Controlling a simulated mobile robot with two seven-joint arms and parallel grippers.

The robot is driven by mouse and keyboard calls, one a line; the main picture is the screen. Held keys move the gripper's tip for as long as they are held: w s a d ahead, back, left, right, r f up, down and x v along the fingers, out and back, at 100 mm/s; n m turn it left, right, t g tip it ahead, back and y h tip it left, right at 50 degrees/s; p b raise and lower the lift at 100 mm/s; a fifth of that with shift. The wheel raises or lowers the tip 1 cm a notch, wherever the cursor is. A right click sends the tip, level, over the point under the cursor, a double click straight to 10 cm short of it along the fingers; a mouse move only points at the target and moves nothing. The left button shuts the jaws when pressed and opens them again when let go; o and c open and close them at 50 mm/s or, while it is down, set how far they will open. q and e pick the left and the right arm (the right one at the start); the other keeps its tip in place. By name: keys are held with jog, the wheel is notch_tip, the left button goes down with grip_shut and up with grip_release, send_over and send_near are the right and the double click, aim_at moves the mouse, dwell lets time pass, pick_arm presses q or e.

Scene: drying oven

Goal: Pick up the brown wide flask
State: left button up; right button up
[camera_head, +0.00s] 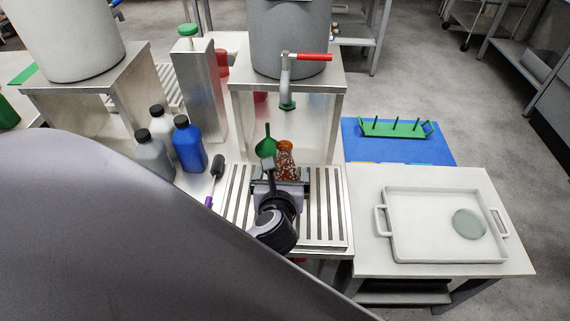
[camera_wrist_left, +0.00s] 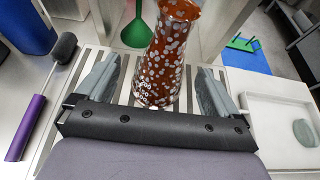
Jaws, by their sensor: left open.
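The brown wide flask (camera_head: 287,160), speckled with pale spots, stands on the slatted metal drain rack below the tap. In the left wrist view the flask (camera_wrist_left: 167,58) is upright and its lower body lies between the open fingers, with a gap on each side. My left gripper (camera_head: 279,181) is open and empty, just in front of the flask; it also shows in the left wrist view (camera_wrist_left: 159,90). The gripper hides part of the flask's base in the head view. My right gripper is not in view.
A green funnel (camera_head: 266,143) is close left of the flask. Blue bottle (camera_head: 189,147), grey bottle (camera_head: 153,157) and a purple-handled brush (camera_head: 215,174) are further left. A white tray (camera_head: 397,255) with a round glass dish (camera_head: 468,224) and a green rack (camera_head: 395,130) are right.

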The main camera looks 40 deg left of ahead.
aim_at(285, 167)
pick_arm(q)
jog(key=x, duration=0.4)
jog(key=b+x, duration=0.1)
jog(key=x, duration=0.1)
jog(key=shift+d+f, duration=0.3)
jog(key=shift+w+a+f, duration=0.15)
jog(key=shift+w+a, duration=0.1)
jog(key=shift+w, duration=0.1)
jog(key=c, duration=1.3)
jog(key=shift+c, duration=0.3)
